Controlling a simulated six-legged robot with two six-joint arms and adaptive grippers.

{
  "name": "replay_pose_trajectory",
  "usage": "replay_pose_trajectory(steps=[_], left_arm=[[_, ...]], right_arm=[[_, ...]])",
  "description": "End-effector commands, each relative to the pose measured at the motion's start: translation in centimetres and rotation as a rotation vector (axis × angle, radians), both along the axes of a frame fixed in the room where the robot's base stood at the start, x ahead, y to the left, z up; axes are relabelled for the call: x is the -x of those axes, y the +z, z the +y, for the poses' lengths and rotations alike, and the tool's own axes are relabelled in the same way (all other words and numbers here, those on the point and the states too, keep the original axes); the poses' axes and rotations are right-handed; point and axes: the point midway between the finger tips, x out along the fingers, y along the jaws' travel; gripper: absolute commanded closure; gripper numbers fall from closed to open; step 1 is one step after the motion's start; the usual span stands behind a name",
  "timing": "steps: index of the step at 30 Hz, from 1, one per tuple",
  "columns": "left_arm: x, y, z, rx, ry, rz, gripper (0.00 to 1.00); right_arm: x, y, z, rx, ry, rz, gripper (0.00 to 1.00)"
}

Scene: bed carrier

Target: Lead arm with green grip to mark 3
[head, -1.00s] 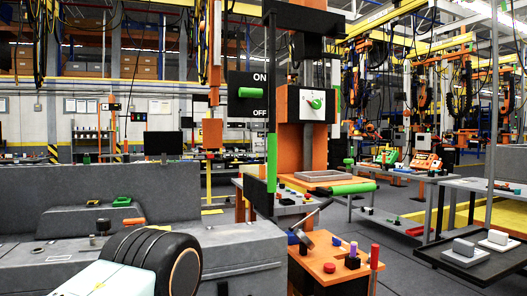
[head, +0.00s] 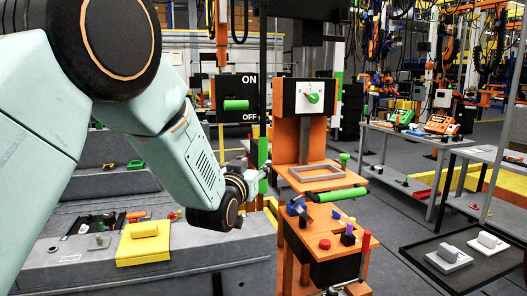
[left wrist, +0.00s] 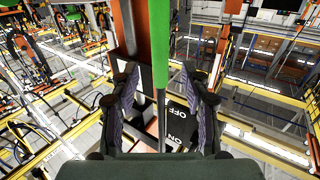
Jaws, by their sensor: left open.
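A long upright green grip (head: 262,152) stands in the middle of the head view, left of the orange station. My left gripper (head: 260,176) is close to it at the end of my pale arm. In the left wrist view the green grip (left wrist: 160,45) runs between the spread fingers of my left gripper (left wrist: 160,80), with a thin grey rod below it. The fingers are open, and I cannot tell whether either touches it. A second, horizontal green grip (head: 336,194) sits on the front of the orange station. No mark 3 is readable. My right gripper is not in view.
An ON/OFF panel with a green handle (head: 236,104) is behind my arm. A dial box (head: 312,97) tops the orange station. A small orange table (head: 325,248) carries knobs and blocks. A dark tray table (head: 455,262) stands right. A yellow pad (head: 143,250) lies left.

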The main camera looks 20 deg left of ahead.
Motion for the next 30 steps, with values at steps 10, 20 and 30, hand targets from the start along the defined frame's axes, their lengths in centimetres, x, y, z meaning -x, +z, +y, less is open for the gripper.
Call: replay_pose_trajectory(steps=[10, 20, 30], left_arm=[[-4.3, -0.2, 0.1, -0.001, 0.001, 0.003, 0.54], [-7.3, -0.3, -0.1, -0.001, 0.001, 0.005, 0.54], [-7.6, -0.3, -0.1, -0.001, 0.0, 0.005, 0.54]], right_arm=[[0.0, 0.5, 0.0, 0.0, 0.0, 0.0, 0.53], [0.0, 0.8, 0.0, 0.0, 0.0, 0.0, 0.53], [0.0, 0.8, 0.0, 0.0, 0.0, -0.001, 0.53]])
